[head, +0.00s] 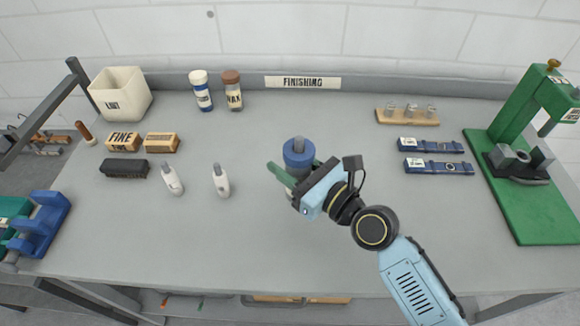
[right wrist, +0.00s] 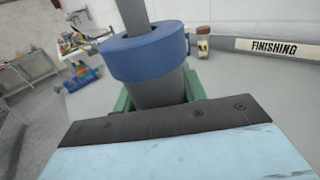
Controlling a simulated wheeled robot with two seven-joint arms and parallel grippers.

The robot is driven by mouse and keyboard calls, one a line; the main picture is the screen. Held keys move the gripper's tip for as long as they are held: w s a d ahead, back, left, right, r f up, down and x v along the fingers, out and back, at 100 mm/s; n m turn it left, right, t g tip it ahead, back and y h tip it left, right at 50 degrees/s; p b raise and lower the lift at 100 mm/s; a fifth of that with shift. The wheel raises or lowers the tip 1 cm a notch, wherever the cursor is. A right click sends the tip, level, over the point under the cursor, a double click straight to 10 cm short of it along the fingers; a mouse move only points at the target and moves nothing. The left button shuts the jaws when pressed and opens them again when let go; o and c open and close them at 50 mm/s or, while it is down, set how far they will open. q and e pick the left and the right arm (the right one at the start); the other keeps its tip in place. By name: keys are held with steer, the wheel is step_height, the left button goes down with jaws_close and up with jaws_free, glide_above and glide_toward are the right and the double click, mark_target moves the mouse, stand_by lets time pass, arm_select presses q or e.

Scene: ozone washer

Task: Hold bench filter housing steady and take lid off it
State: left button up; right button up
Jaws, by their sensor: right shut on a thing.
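The bench filter housing stands upright near the middle of the bench. Its blue lid (head: 298,152) with a grey knob on top sits on the grey body. In the right wrist view the blue lid (right wrist: 148,55) rests on the top of the grey body (right wrist: 165,90), and the knob runs out of the top of the picture. My right gripper (head: 297,173) is shut on the body below the lid, its green fingers on either side. My left gripper is in neither view. The lower part of the body is hidden behind my right gripper.
Two white bottles (head: 220,180) stand left of the housing. A white bin (head: 121,94), labelled blocks (head: 161,142) and two jars (head: 201,92) are at the back left. A green press (head: 530,150) stands on the right. The bench front is mostly clear.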

steer(key=shift+r, duration=0.15)
steer(key=o, duration=0.5)
jaws_close()
steer(key=shift+d, duration=0.1)
steer(key=d+m+t+h+b, duration=0.3)
steer(key=d+b, duration=0.3)
steer(key=d, duration=1.5)
steer(key=shift+s+d+m+t+h, duration=0.25)
steer(key=shift+m+t+h, duration=0.15)
steer(key=shift+h, duration=0.4)
